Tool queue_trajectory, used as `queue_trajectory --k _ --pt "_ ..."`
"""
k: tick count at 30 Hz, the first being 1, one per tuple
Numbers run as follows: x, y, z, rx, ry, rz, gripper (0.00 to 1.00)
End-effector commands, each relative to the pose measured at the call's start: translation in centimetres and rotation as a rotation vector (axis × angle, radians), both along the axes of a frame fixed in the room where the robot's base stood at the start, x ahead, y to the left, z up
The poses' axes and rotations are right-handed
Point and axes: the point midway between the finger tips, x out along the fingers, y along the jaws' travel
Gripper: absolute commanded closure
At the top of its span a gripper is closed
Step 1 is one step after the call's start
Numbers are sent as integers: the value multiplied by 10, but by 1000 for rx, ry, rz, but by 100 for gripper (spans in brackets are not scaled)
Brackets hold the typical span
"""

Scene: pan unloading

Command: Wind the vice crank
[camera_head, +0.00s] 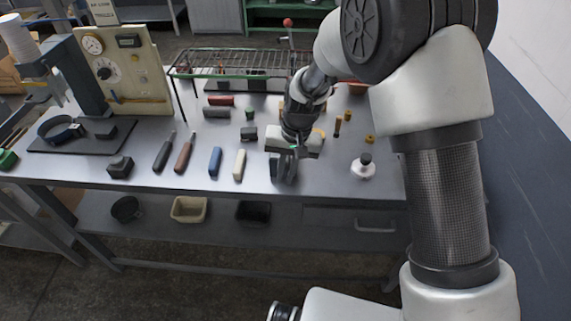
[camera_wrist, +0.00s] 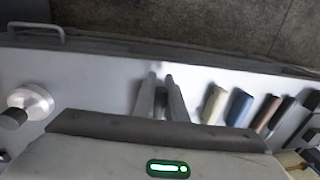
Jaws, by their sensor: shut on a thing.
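My gripper (camera_head: 284,171) is near the front edge of the grey workbench (camera_head: 330,190), pointing down. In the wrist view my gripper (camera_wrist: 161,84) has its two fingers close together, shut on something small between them. That thing is mostly hidden by the fingers, and I cannot tell whether it is the vice crank. I cannot clearly pick out a vice or its crank in either view.
A cream bar (camera_head: 240,165) and a blue bar (camera_head: 215,161) lie left of my gripper, with two handled tools beyond. A green wire rack (camera_head: 235,63) stands behind.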

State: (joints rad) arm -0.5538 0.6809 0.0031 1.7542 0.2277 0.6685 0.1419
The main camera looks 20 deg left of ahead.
Motion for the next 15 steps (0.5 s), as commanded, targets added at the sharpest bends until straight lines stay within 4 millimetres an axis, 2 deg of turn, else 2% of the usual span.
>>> queue_trajectory --k 1,15 --pt "-2 4 5 -45 -11 10 100" --pt "-1 4 1 -457 -111 3 100"
